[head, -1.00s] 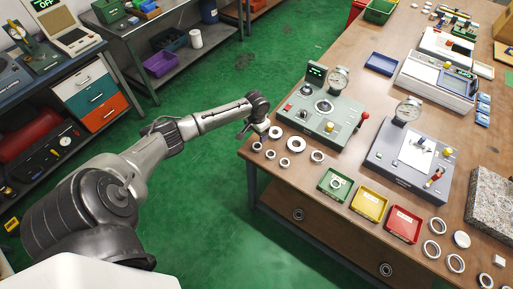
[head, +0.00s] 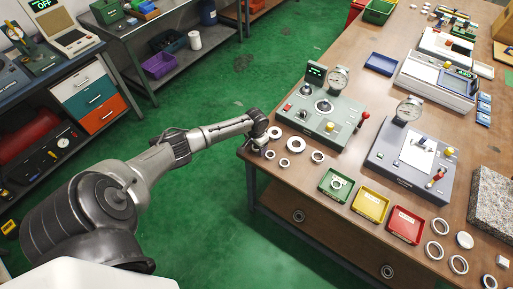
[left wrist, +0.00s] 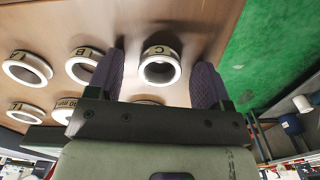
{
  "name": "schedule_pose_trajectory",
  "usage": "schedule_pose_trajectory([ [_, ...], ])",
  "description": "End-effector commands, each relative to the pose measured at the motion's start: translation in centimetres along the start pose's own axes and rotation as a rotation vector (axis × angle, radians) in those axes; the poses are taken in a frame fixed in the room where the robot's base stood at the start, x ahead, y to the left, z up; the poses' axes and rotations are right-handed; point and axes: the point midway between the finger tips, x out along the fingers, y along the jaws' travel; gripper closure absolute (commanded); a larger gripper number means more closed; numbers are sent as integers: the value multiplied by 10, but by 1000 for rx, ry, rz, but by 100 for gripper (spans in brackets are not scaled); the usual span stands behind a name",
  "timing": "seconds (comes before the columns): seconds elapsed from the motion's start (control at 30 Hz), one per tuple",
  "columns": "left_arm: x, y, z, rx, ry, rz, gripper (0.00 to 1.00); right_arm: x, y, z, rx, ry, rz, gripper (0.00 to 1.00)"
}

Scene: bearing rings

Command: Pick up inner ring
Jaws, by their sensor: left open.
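Several pale metal rings lie at the near left corner of the wooden bench. They include a large ring (head: 296,145), a ring (head: 318,156) to its right and a small ring (head: 284,162) nearer the edge. My left gripper (head: 258,148) is low over this corner, at the left end of the group. In the left wrist view my left gripper (left wrist: 160,68) is open, and a ring marked C (left wrist: 159,70) shows between its two dark fingers, apparently not gripped. Rings marked B (left wrist: 84,65) and A (left wrist: 27,68) lie to the left. My right gripper is not in view.
A grey-green gauge device (head: 325,110) stands behind the rings. Green (head: 336,186), yellow (head: 370,204) and red (head: 405,225) trays lie along the near edge to the right; the green one holds a ring. Open green floor lies left of the bench.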

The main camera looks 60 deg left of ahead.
Motion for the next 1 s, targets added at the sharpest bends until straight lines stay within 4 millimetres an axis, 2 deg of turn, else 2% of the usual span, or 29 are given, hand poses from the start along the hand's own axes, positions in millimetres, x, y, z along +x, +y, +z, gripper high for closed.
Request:
schedule_pose_trajectory([
  [0.17,0,0,0,0,0,0,28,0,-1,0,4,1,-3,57],
  [0.7,0,0,0,0,0,0,79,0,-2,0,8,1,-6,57],
  [1.0,-3,0,0,0,1,0,81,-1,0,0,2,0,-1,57],
])
